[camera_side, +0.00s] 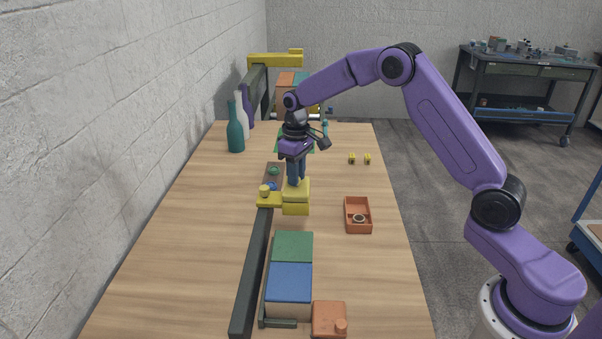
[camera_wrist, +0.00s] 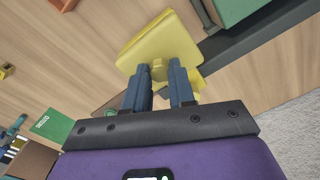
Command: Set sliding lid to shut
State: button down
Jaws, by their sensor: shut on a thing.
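My gripper (camera_side: 296,180) points down over the middle of the table and is shut on the small knob of a yellow block (camera_side: 296,197). In the wrist view the knob (camera_wrist: 159,70) sits between the two blue fingers. The block is beside a yellow piece on a long dark rail (camera_side: 252,270); whether they are joined is unclear. An orange open-topped box (camera_side: 370,222) stands to the right with a ring-like part inside. A flat orange piece with a knob (camera_side: 327,317) lies at the near edge. I cannot tell which piece is the sliding lid.
Green (camera_side: 293,246) and blue (camera_side: 289,283) blocks stand in a holder right of the rail. Several bottles (camera_side: 236,133) stand at the back left. Two small yellow parts (camera_side: 352,159) lie at the right. The table's left side is clear.

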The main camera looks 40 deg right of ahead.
jog(key=shift+w+a, duration=0.2)
jog(key=c, duration=0.9)
grip_release()
jog(key=r, duration=1.7)
jog(key=shift+d+r, duration=0.2)
jog(key=shift+r, duration=0.05)
jog(key=s+a+f+n, duration=0.15)
jog(key=s+a, duration=0.35)
jog(key=s, duration=0.5)
jog(key=s+a+f+n, duration=0.1)
jog(key=s+a+n, duration=0.3)
jog(key=s, duration=0.6)
jog(key=s+d+f+n, duration=0.1)
jog(key=s+f, duration=0.1)
jog(key=s, duration=0.5)
jog(key=s+d+f+n, duration=0.1)
jog(key=s+d+f, duration=0.1)
jog(key=s, duration=0.5)
jog(key=s+d+f+n, duration=0.1)
jog(key=s+d+f, duration=0.1)
jog(key=s, duration=0.5)
jog(key=shift+s+d+f+n, duration=0.25)
jog(key=shift+s+f, duration=0.15)
jog(key=shift+f, duration=0.05)
